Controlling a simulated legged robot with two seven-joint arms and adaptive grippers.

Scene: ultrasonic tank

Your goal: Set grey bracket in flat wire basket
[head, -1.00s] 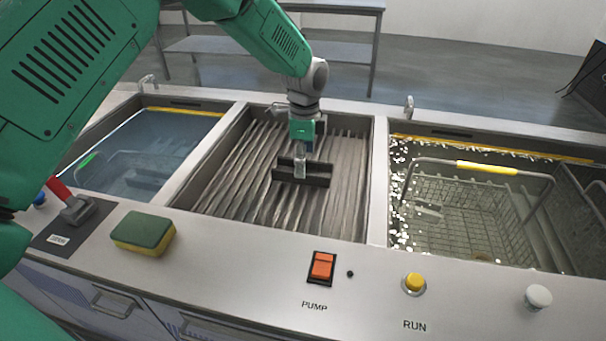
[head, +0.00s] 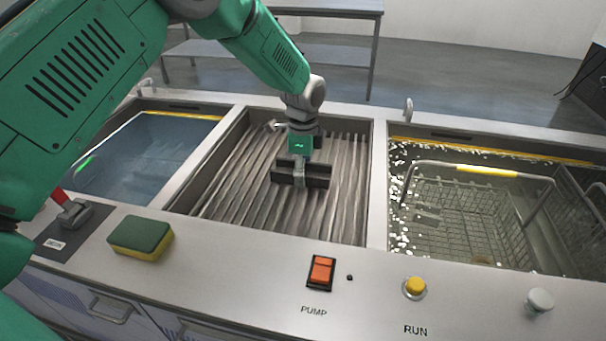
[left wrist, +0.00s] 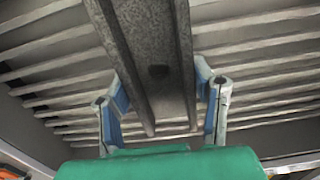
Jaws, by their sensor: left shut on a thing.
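The grey bracket (head: 319,175) is a dark grey channel-shaped piece in the middle basin, over the ribbed floor. My left gripper (head: 299,177) is shut on the bracket near its middle, coming down from above. In the left wrist view the bracket (left wrist: 150,60) runs between the two blue-padded fingers (left wrist: 163,112), with the ribs behind it. I cannot tell whether the bracket touches the ribs. A wire basket (head: 465,222) with a yellow-gripped handle sits in the right tank. My right gripper is not in view.
A steel divider (head: 379,190) stands between the middle basin and the right tank. The left tank (head: 140,155) holds bluish liquid. On the front ledge are a green and yellow sponge (head: 141,237), an orange pump switch (head: 321,270) and a yellow run button (head: 414,287).

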